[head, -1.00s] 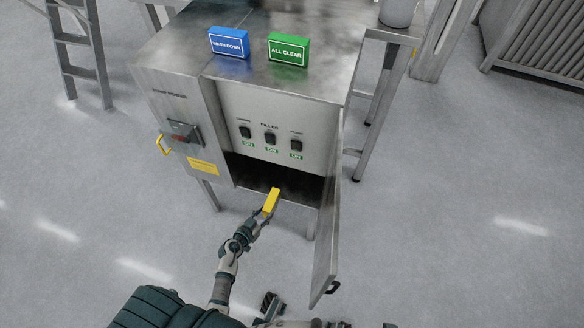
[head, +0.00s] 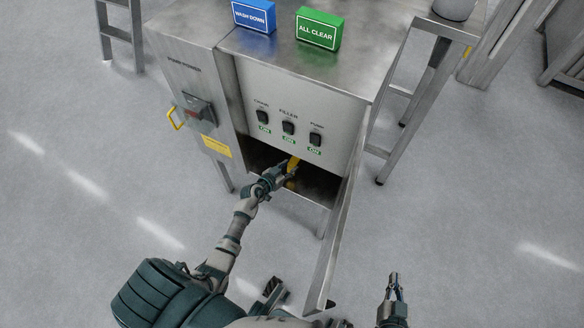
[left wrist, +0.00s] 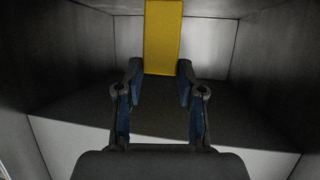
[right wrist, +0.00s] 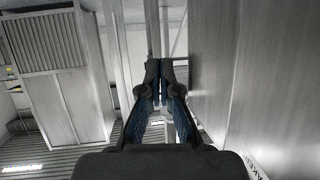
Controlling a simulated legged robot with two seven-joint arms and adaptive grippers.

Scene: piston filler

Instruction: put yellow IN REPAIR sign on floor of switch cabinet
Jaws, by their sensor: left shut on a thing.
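The yellow sign (head: 293,163) is inside the open lower compartment of the switch cabinet (head: 190,70), below the switch panel. My left gripper (head: 287,171) is shut on the sign's near end. The sign also shows in the left wrist view (left wrist: 163,38), projecting ahead between the fingertips (left wrist: 158,75). Its lettering is not visible. The dark cabinet floor (head: 318,187) shows beside the gripper; I cannot tell whether the sign touches it. My right gripper (head: 394,281) is outside the cabinet at the lower right; its fingertips are together and empty in the right wrist view (right wrist: 160,75).
The cabinet door (head: 338,240) stands open on the right of the opening. The blue WASH DOWN sign (head: 254,16) and green ALL CLEAR sign (head: 318,29) stand on the cabinet top. A yellow-handled switch (head: 190,113) juts from the left front. A steel table leg (head: 410,110) stands right.

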